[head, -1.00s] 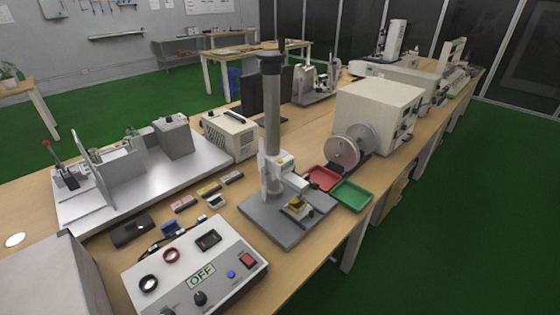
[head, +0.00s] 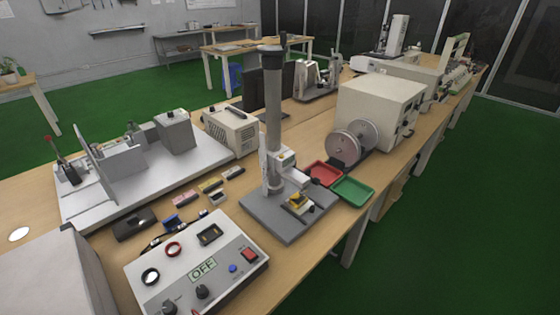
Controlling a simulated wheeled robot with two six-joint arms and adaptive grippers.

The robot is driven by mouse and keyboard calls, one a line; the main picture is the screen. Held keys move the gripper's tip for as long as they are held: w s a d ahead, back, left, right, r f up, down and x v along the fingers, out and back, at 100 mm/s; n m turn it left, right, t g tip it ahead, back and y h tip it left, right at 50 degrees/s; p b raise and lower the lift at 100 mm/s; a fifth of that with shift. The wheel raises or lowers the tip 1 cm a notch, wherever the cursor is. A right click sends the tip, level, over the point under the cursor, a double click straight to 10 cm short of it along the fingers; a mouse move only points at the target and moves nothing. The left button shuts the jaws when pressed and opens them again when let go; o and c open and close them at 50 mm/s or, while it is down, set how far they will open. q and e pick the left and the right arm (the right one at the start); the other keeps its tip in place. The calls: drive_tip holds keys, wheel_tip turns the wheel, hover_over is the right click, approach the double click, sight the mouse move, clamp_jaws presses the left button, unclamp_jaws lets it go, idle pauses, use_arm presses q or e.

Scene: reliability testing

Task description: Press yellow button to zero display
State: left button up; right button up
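A measuring stand with a tall grey column (head: 272,120) stands on a flat grey base (head: 275,222) in the middle of the table. A white gauge head (head: 284,159) is fixed to the column, with a small yellowish patch on its face. Its display and any yellow button are too small to make out surely. A small yellow piece (head: 298,200) sits below the head on the base. Neither of my grippers is in view.
A control box (head: 228,277) reading OFF, with knobs and a red switch, is in front. Red (head: 324,173) and green (head: 353,189) trays lie right of the stand. A large beige machine (head: 375,105) stands behind them. Small coloured blocks (head: 209,185) lie to the left.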

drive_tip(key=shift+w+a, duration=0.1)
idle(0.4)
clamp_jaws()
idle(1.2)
